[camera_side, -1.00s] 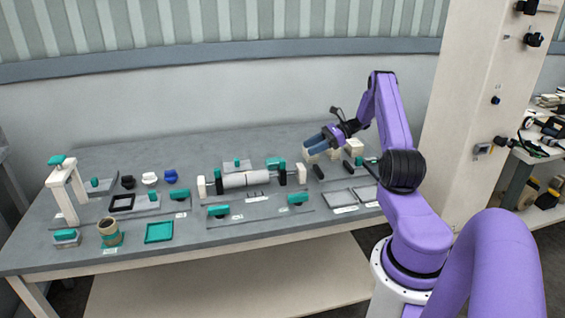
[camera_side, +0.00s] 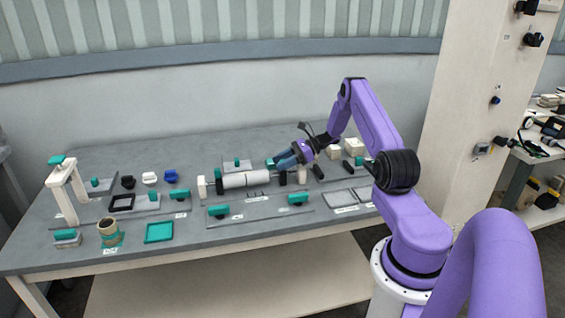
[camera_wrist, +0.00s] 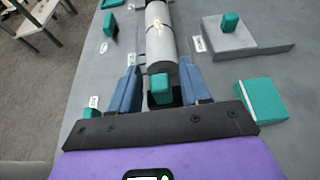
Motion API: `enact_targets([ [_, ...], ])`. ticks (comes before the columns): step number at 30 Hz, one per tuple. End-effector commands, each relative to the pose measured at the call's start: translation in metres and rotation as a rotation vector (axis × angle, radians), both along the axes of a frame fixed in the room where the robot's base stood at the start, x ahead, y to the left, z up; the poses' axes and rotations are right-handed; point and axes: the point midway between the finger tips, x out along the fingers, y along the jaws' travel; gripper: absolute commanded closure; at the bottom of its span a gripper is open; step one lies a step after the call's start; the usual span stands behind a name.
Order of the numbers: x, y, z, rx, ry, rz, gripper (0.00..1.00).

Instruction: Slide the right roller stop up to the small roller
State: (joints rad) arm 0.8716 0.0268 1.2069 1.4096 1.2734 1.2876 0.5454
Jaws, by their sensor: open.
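The right roller stop (camera_side: 283,179) is black with a teal grip on top. In the wrist view its teal grip (camera_wrist: 160,84) stands between my open fingers, apart from both. My gripper (camera_side: 281,163) is over the right end of the roller stand, with one blue finger on each side of the grip. The small roller (camera_side: 258,177) is pale grey and lies left of the stop, in line with a second roller section (camera_side: 233,181). The roller also shows ahead of the grip in the wrist view (camera_wrist: 162,45). My fingers partly hide the stop in the side view.
The left roller stop (camera_side: 219,181) stands near a white post (camera_side: 202,187); another white post (camera_side: 302,174) is to the right. A grey slab with a teal knob (camera_side: 237,164) lies behind the roller. A teal block (camera_wrist: 262,100) lies right of my fingers in the wrist view.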

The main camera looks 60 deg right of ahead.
Motion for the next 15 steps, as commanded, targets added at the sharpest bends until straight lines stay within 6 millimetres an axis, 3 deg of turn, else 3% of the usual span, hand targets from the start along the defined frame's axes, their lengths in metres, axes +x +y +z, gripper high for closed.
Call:
enact_targets([
  [3,-0.0001,0.0001,0.0000,0.000,0.000,0.000,0.53],
  [7,-0.0002,-0.0001,0.0001,0.000,0.000,0.001,0.95],
  [8,-0.0003,-0.0001,0.0001,0.000,0.000,0.001,1.00],
  [15,0.0070,0.0071,0.0002,0.000,0.000,0.003,1.00],
])
